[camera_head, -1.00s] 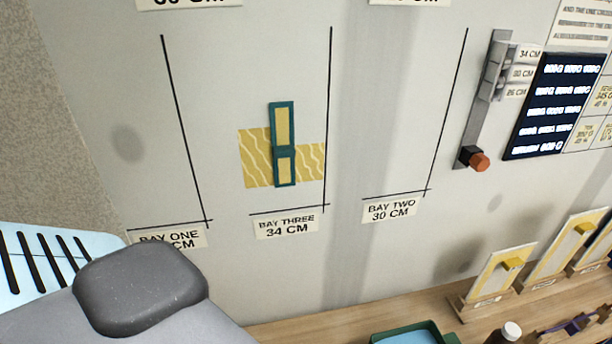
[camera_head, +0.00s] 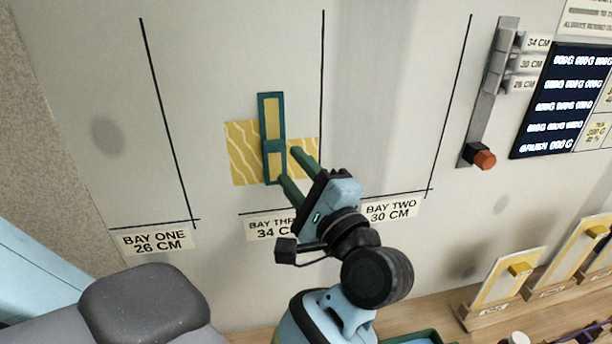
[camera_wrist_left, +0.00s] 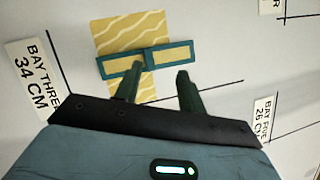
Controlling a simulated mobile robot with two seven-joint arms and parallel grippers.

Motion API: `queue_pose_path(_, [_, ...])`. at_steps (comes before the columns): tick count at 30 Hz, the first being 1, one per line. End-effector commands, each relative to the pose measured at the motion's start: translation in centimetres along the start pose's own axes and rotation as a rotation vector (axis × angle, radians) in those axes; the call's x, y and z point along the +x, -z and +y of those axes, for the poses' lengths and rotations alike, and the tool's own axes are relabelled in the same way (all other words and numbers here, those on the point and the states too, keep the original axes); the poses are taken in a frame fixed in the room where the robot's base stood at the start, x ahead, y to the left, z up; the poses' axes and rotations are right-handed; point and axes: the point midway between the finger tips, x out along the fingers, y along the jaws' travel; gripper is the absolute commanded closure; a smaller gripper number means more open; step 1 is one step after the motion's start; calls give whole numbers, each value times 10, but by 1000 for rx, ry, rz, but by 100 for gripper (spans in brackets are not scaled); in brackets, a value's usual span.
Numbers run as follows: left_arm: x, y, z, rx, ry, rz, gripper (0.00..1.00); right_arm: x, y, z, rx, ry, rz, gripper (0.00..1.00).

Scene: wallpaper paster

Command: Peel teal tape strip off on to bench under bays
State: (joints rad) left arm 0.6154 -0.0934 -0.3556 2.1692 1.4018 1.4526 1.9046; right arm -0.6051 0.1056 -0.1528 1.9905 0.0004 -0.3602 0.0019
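The teal tape strip (camera_head: 264,106) is an upright teal frame with yellow panels, lying over a yellow wavy-patterned wallpaper piece (camera_head: 241,155) on the wall above the bay three label. The strip also shows in the left wrist view (camera_wrist_left: 175,53). My left gripper (camera_head: 292,164) is open, its two green fingers apart and pointing at the strip's lower part. In the left wrist view the left gripper (camera_wrist_left: 161,70) has one fingertip overlapping the strip's edge; I cannot tell whether it touches. My right gripper is not in view. The wooden bench (camera_head: 430,312) runs below the wall.
A lever with an orange knob (camera_head: 484,159) and a dark display (camera_head: 562,105) are on the wall at right. Yellow sample boards (camera_head: 505,285) stand on the bench. A green tray (camera_head: 432,336) sits at the bench's front. The bay one label (camera_head: 155,241) is at left.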

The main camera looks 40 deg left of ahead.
Motion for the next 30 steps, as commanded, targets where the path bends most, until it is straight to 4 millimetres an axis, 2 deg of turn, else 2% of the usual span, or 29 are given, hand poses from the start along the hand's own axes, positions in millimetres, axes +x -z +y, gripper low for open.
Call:
queue_pose_path(1, [0, 2, -2, -109, -62, 20, 60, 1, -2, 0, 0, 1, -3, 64])
queue_pose_path(3, [-1, 5, -2, -221, -131, 41, 60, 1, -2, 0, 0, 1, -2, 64])
queue_pose_path(6, [-2, 7, -3, -312, -189, 58, 60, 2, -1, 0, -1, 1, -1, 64])
queue_pose_path(14, [-1, 8, -3, -343, -209, 62, 60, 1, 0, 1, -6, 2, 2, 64])
queue_pose_path(17, [6, 8, -3, -342, -206, 60, 60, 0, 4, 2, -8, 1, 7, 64])
queue_pose_path(30, [63, 13, 7, -340, -203, 59, 60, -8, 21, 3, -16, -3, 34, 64])
